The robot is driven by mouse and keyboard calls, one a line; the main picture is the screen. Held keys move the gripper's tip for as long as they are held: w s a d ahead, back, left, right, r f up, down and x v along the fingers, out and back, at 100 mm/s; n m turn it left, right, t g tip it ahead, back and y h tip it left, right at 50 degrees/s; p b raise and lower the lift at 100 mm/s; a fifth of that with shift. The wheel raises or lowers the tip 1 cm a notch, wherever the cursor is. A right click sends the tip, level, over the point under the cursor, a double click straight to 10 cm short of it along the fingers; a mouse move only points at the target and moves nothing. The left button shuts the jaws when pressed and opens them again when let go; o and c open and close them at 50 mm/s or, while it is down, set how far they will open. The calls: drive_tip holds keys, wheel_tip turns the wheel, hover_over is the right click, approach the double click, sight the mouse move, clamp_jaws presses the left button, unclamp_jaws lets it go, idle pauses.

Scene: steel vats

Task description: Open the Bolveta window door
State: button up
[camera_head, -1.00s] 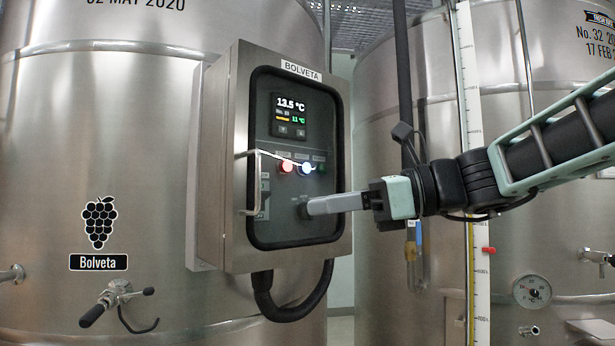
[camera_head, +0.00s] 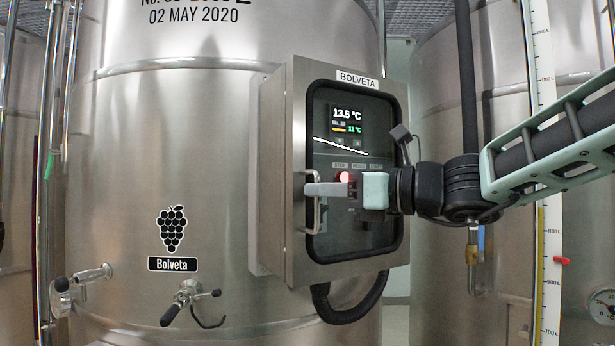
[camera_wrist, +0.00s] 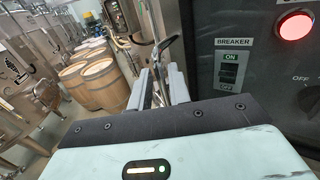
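The Bolveta window door (camera_head: 370,240) is a dark glazed panel in a steel control box, and it looks closed. Its metal bar handle (camera_head: 316,220) stands upright along the door's left edge. My gripper (camera_head: 311,189) reaches across the front of the door from the right, with its grey fingers level with the handle. In the wrist view the fingers of my gripper (camera_wrist: 159,75) are apart, with a gap between them. The handle (camera_wrist: 166,47) shows at the fingertips. I cannot tell whether they touch it.
The box is fixed to a large steel vat (camera_head: 180,120), with a black hose (camera_head: 350,310) below it. A valve (camera_head: 188,300) juts from the vat at lower left. Wooden barrels (camera_wrist: 98,80) stand farther off in the wrist view. A breaker switch (camera_wrist: 229,72) sits behind the door glass.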

drive_tip(key=p+x, duration=0.1)
drive_tip(key=x, duration=0.2)
drive_tip(key=shift+w+a, duration=0.1)
drive_tip(key=shift+a, duration=0.15)
clamp_jaws()
